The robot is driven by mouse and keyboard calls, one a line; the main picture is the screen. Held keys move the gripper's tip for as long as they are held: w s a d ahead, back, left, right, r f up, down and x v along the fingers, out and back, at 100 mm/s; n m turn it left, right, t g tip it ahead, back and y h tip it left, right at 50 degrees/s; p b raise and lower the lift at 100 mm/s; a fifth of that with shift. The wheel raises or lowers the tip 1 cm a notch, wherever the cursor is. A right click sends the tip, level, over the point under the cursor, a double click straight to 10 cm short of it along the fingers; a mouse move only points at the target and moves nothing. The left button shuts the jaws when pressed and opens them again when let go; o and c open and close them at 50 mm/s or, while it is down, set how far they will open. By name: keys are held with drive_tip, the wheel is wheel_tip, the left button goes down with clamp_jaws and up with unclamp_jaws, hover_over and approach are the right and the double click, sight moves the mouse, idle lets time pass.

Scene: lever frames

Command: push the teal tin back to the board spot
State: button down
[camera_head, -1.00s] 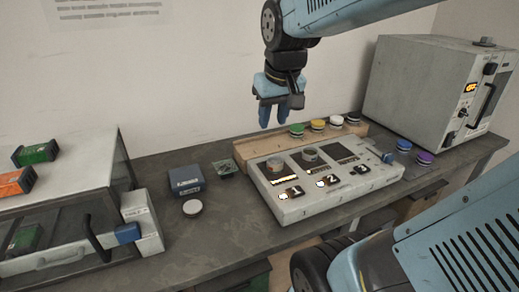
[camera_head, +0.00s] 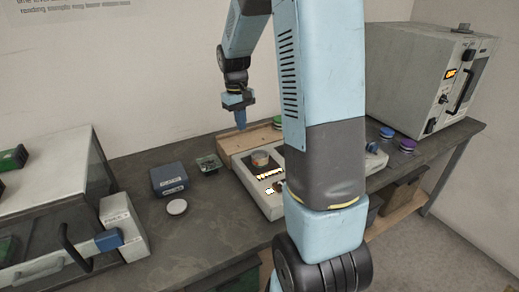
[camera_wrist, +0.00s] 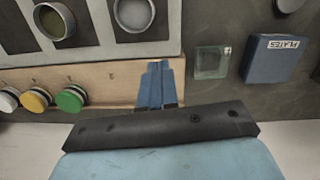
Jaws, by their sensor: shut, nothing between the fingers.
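No tin that is clearly teal shows. A green-topped tin (camera_wrist: 72,98), a yellow-topped tin (camera_wrist: 36,99) and a white-topped tin (camera_wrist: 8,99) stand in a row by the wooden board (camera_wrist: 110,80) in the wrist view. A blue tin (camera_head: 386,132) and a purple tin (camera_head: 407,145) stand at the right in the head view. My gripper (camera_head: 240,126) is shut and empty, above the left end of the board. It also shows in the wrist view (camera_wrist: 157,66), to the right of the green-topped tin. My arm hides most of the tin row in the head view.
A pale panel (camera_head: 262,204) with round cups stands in front of the board. A greenish glass square (camera_head: 208,162), a blue box marked PLATES (camera_head: 169,178) and a white disc (camera_head: 177,206) lie to its left. A grey instrument (camera_head: 415,75) stands at the right.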

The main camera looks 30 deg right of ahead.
sight(262, 159)
drive_tip(key=shift+g, duration=0.7)
drive_tip(key=w+f, duration=0.1)
drive_tip(key=f, duration=0.1)
drive_tip(key=w+d+f, duration=0.1)
drive_tip(key=f, duration=0.1)
drive_tip(key=w+d+f, duration=0.1)
drive_tip(key=w+f, duration=0.1)
drive_tip(key=f, duration=0.1)
drive_tip(key=s, duration=0.3)
drive_tip(key=s+d, duration=0.1)
drive_tip(key=s, duration=0.7)
drive_tip(key=shift+s+d, duration=0.2)
drive_tip(key=shift+d, duration=0.1)
drive_tip(key=shift+s+f, duration=0.2)
drive_tip(key=shift+s, duration=0.05)
drive_tip(key=shift+f, duration=0.6)
drive_tip(key=shift+s, duration=0.1)
drive_tip(key=shift+f, duration=0.1)
